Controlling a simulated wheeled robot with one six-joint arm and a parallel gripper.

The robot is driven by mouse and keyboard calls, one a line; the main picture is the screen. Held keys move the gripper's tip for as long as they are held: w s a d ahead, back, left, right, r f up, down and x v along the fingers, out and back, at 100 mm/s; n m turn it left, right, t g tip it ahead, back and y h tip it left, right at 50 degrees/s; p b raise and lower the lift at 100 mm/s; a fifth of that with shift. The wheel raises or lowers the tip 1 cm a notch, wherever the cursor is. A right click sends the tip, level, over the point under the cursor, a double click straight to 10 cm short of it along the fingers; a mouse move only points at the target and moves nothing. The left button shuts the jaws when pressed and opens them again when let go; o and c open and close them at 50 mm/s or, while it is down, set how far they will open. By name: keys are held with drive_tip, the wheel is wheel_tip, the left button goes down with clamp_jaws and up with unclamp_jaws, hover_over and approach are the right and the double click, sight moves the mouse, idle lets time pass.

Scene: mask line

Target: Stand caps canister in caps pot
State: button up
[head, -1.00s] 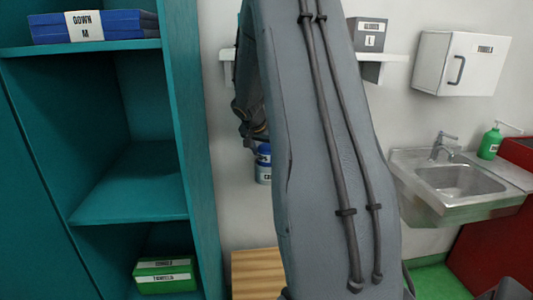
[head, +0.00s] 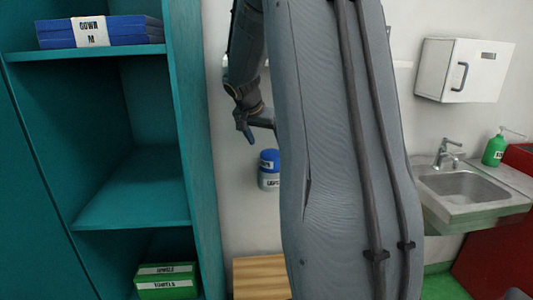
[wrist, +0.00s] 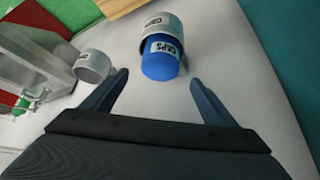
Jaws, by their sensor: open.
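The caps canister (head: 269,157) is a blue cylinder with a rounded end and a white CAPS label. It sits upright in the caps pot (head: 268,182), a pale grey cup with its own label. In the wrist view the canister (wrist: 161,60) sticks out of the pot (wrist: 158,22), which hides its lower part. My gripper (head: 254,128) is above the canister and apart from it. In the wrist view my gripper (wrist: 160,79) is open and empty, its fingers apart on either side of the canister's near end.
A second grey labelled pot (wrist: 92,65) is beside the caps pot. A teal shelf unit (head: 196,150) stands at left, holding blue gown packs (head: 130,30) and green boxes (head: 167,283). A sink (head: 465,190) and white cabinet (head: 462,70) are at right. A wooden surface (head: 260,275) lies below.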

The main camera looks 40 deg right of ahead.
drive_tip(key=v, duration=0.3)
drive_tip(key=shift+a+r+b, duration=0.1)
drive_tip(key=shift+r+b, duration=0.05)
drive_tip(key=shift+b, duration=0.15)
drive_tip(key=shift+s, duration=0.15)
